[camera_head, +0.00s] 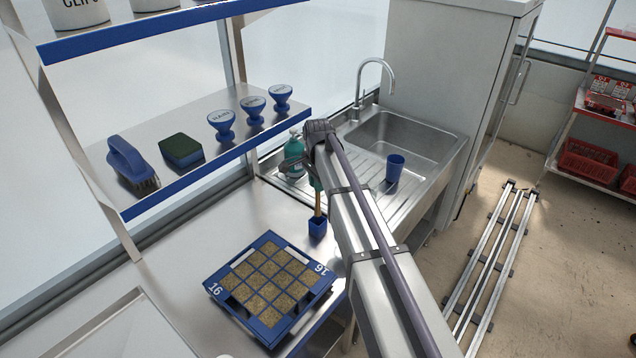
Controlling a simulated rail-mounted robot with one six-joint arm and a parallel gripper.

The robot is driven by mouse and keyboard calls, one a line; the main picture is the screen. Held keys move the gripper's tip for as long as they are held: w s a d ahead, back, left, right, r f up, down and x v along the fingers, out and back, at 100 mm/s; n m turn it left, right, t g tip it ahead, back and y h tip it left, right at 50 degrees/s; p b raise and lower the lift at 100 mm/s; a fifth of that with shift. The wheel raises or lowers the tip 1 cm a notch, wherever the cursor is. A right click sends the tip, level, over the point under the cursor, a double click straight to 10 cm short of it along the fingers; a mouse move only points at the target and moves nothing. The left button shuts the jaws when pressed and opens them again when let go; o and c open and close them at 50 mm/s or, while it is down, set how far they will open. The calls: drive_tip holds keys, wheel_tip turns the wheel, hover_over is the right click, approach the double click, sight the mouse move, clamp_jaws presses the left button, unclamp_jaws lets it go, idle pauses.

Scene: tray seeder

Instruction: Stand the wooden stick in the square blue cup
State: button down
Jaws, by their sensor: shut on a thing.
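The square blue cup (317,229) stands upright on the steel counter, behind the seed tray. The wooden stick (318,204) is upright above it, its lower end at the cup's mouth. I cannot tell how far the stick reaches inside. My gripper (317,184) points down and is shut on the upper part of the stick; my arm hides most of the gripper and the stick's top.
A blue seed tray (215,290) lies in front of the cup. A teal bottle (296,158) stands behind my gripper. Another blue cup (394,168) stands on the drainboard by the sink (410,138). A shelf (180,190) with brush, sponge and stamps overhangs the left.

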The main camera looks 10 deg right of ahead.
sight(318, 204)
drive_tip(key=shift+f+b, duration=2.5)
drive_tip(key=shift+f, duration=0.4)
drive_tip(key=c, duration=1)
unclamp_jaws()
drive_tip(key=shift+r, duration=0.1)
wheel_tip(318, 204, up, 11)
drive_tip(key=p, duration=1.1)
drive_tip(key=shift+f, duration=0.2)
